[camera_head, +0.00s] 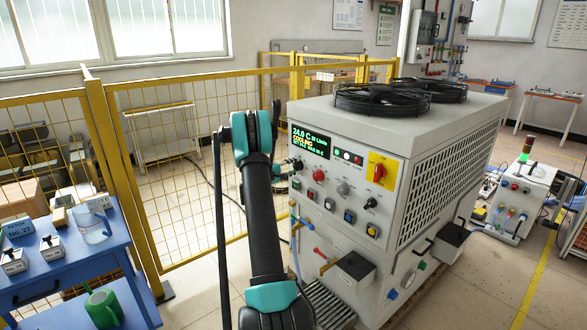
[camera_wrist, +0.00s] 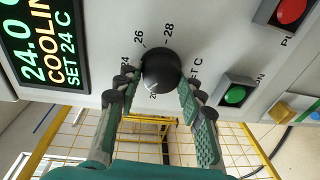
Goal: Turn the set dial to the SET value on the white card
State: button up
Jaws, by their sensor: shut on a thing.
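The set dial (camera_wrist: 161,68) is a round black knob on the grey front panel, with numbers such as 26 and 28 around it in the wrist view. My gripper (camera_wrist: 158,86) has one finger on each side of the dial and is shut on it. The display (camera_wrist: 45,55) beside it reads 24.0 C, COOLING and SET 24 C. In the head view my gripper (camera_head: 287,165) is at the left part of the machine's panel, below the display (camera_head: 310,141). A white card (camera_head: 17,227) stands on the blue table; I cannot read a SET value on it.
The panel has a red rotary switch (camera_head: 379,171) on yellow and several buttons. A green button (camera_wrist: 236,95) is close to my right finger in the wrist view. A yellow mesh fence (camera_head: 180,170) stands behind my arm.

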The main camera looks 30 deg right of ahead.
dwell(0.3)
jog(key=o, duration=1.2)
jog(key=shift+c, duration=0.2)
jog(key=s+a+r, duration=0.1)
jog(key=s+a, duration=0.1)
jog(key=a, duration=0.9)
jog(key=shift+a, duration=0.4)
jog(key=shift+w, duration=0.1)
jog(key=s+a+f+y, duration=0.2)
jog(key=s+a+y, duration=0.6)
jog(key=s+a, duration=1.1)
jog(key=s+a+f+m+t+y, duration=0.1)
jog(key=s+a+f+y, duration=0.2)
jog(key=s+a+y, duration=0.5)
jog(key=s+a, duration=1.1)
jog(key=shift+s+a+f+m+t+y, duration=0.25)
jog(key=shift+a+f+m+t+y, duration=0.05)
jog(key=shift+a+f+y, duration=0.1)
